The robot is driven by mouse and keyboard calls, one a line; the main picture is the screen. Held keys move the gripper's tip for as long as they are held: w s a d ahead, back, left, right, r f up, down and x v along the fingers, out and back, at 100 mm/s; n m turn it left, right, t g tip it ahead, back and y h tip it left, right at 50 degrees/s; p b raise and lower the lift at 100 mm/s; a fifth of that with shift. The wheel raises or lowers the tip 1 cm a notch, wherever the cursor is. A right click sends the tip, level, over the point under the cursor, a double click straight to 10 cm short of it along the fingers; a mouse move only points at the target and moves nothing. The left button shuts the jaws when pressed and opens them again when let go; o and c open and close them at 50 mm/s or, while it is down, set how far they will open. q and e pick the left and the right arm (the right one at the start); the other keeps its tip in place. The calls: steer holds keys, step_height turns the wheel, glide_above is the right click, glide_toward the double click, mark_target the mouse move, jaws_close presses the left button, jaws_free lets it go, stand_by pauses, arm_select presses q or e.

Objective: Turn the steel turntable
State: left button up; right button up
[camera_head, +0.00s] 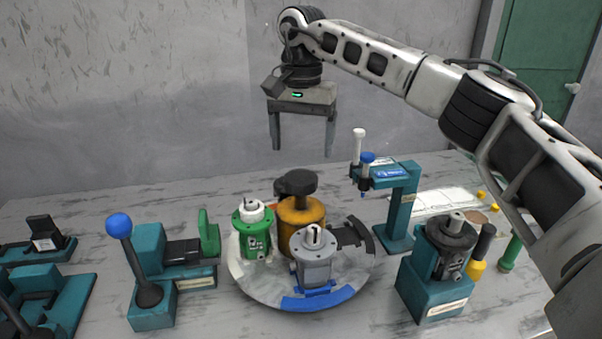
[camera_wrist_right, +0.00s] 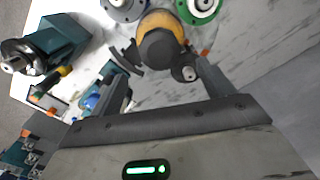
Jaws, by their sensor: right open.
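The round steel turntable (camera_head: 262,283) stands in the middle of the table, with a blue segment at its front rim. On it stand a green motor (camera_head: 252,236), a grey motor (camera_head: 314,262) and an orange cylinder (camera_head: 303,222) with a black knob (camera_head: 296,183) on top. My right gripper (camera_head: 303,146) is open and empty, pointing down, above and behind the turntable in the head view. In the right wrist view the black knob (camera_wrist_right: 157,50) shows between and beyond the fingers (camera_wrist_right: 168,85), apart from them. My left gripper is not in view.
A teal lever press with a blue ball (camera_head: 119,225) stands left of the turntable. A teal stand (camera_head: 400,205) stands close at its right rear, and a teal block with a dark motor (camera_head: 447,246) at the right. The wall (camera_head: 150,100) is behind the table.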

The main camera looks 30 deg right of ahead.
mark_target(302, 174)
step_height(302, 174, down, 7)
steer(key=shift+f, duration=0.1)
stand_by(0.3)
steer(key=c, duration=1.4)
